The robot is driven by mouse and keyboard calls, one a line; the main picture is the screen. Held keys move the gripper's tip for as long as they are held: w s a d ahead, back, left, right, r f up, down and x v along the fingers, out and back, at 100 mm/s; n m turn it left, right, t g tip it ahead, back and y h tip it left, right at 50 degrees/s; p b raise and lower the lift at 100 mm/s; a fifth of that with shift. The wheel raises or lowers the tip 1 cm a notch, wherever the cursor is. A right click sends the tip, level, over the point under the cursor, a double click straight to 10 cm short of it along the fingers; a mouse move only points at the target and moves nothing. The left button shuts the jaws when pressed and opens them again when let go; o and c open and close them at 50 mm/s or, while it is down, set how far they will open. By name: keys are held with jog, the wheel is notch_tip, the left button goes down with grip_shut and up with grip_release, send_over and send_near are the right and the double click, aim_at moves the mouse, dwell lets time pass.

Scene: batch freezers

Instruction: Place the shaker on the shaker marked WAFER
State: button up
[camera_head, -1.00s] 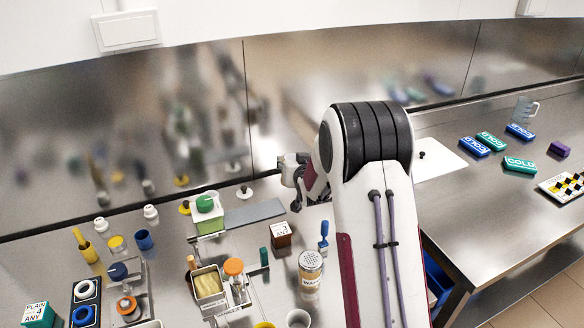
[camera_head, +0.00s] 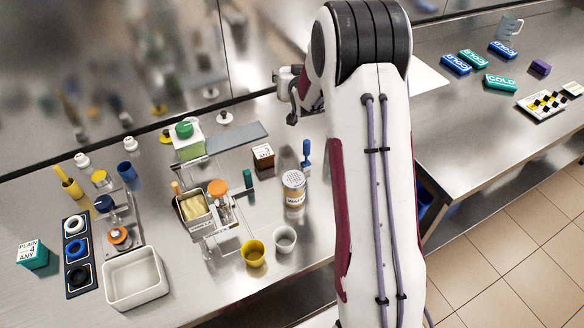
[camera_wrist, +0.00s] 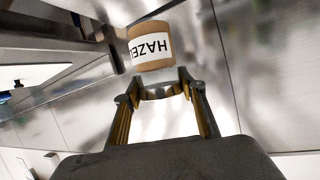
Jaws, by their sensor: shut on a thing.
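The shaker marked WAFER (camera_head: 294,195) stands upright on the steel bench in the head view, with a pale perforated lid. Its top is clear. A tan shaker with a white label reading HAZE… (camera_wrist: 152,47) is at my fingertips in the wrist view. My gripper (camera_wrist: 162,84) is shut on this shaker. In the head view my gripper (camera_head: 293,110) is partly behind my arm, above the back of the bench and beyond the WAFER shaker. I cannot make out the held shaker in the head view.
A brown box (camera_head: 263,157) and a blue-handled tool (camera_head: 306,155) stand close behind the WAFER shaker. A grey cup (camera_head: 284,240) and a yellow cup (camera_head: 254,253) stand in front. A metal stand with a butter-coloured tub (camera_head: 195,207) is to the left.

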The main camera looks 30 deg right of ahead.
jog(key=shift+s+d+r+n+y, duration=1.75)
jog(key=shift+s+d+r, duration=2.45)
jog(key=shift+r, duration=0.95)
jog(key=s+a+f+n+g+y, duration=0.2)
jog(key=s+a+n+g+y, duration=0.2)
jog(key=s+a+n+y, duration=0.7)
jog(key=s+a, duration=0.7)
jog(key=a, duration=0.2)
jog(key=shift+s+f+g, duration=0.2)
jog(key=shift+s+g, duration=0.1)
jog(key=shift+g, duration=0.1)
jog(key=shift+f, duration=0.15)
notch_tip(320, 180, down, 6)
jog(key=shift+f, duration=0.15)
